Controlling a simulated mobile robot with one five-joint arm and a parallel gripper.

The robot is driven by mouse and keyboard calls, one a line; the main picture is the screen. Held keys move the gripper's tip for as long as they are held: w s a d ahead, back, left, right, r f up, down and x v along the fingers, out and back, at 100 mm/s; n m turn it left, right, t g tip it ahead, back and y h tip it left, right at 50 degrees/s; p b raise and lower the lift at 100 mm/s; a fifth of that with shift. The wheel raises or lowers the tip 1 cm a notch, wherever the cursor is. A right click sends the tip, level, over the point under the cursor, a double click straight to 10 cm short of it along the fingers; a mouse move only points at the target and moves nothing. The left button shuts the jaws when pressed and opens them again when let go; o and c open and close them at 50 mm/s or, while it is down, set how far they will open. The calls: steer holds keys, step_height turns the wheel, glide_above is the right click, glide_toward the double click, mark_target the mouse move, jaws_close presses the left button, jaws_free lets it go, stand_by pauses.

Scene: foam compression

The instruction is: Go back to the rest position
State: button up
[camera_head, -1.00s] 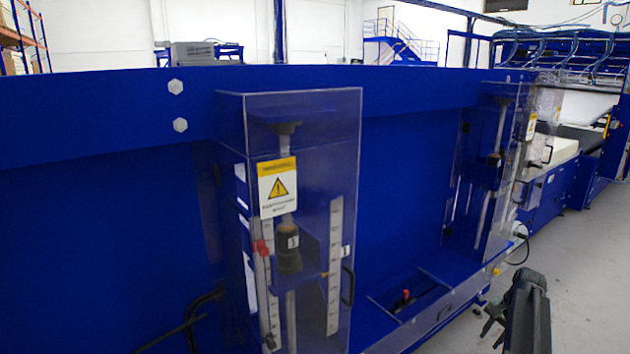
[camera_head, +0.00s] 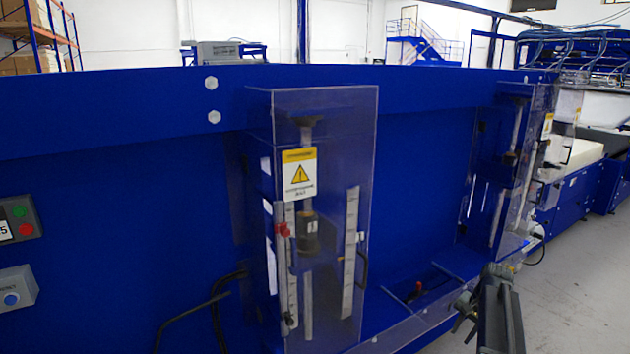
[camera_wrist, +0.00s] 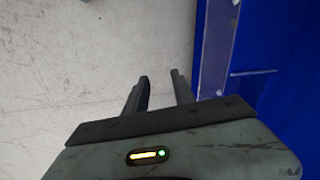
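My gripper (camera_wrist: 159,77) shows in the wrist view with its two dark fingers apart. Bare floor is visible between the fingertips, and nothing is held. The fingers point over the grey floor (camera_wrist: 75,50), and the blue machine side (camera_wrist: 275,90) is to their right. In the head view, a dark part of my arm (camera_head: 497,305) is at the lower right, in front of the machine's lower edge. The blue foam machine (camera_head: 150,190) fills most of that view.
Clear guards (camera_head: 335,120) with a yellow warning label (camera_head: 300,173) cover the machine's columns. A red-and-green button box (camera_head: 20,222) and a blue-button box (camera_head: 15,292) are at the left. Open floor (camera_head: 585,290) lies at the right. A pale foam block (camera_head: 570,155) sits farther back.

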steer(key=s+a+n, duration=0.1)
steer(key=a+n, duration=0.4)
steer(key=a, duration=1.8)
steer(key=s+a+n+g+h, duration=0.1)
steer(key=s+a+n, duration=0.4)
steer(key=s+a, duration=0.5)
steer(key=shift+s+a+f+g, duration=0.2)
steer(key=shift+s+g, duration=0.2)
steer(key=shift+s, duration=0.15)
steer(key=shift+d, duration=0.1)
